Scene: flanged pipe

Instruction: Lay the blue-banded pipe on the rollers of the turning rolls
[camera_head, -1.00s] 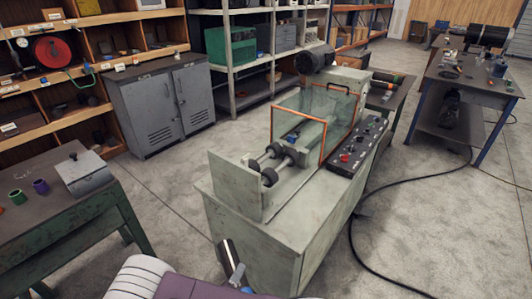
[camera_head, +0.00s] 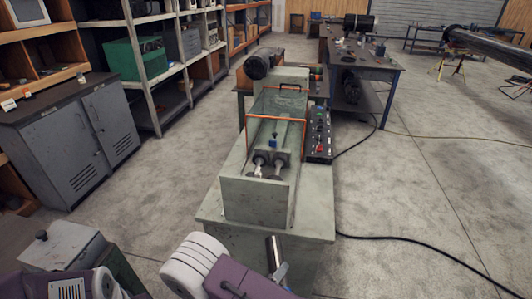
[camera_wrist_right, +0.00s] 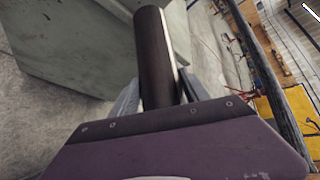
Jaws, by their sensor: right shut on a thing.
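The turning rolls (camera_head: 257,199) stand ahead as a pale green machine, seen nearly end-on in the head view. Dark rollers (camera_head: 259,160) sit in its trough behind an upright end plate, with nothing lying on them. My right gripper (camera_head: 277,271) is at the bottom of the head view, in front of the machine. It is shut on a dark pipe (camera_head: 273,250), which stands up steeply between the fingers. The pipe (camera_wrist_right: 154,50) also shows between the fingers in the right wrist view. I cannot make out its blue band. My left gripper is not in view.
An orange-framed clear guard (camera_head: 277,104) covers the machine's far part, with a control panel (camera_head: 319,135) on its right. A grey cabinet (camera_head: 70,140) stands left and a workbench (camera_head: 365,67) behind. A black cable (camera_head: 430,248) crosses the open floor at right.

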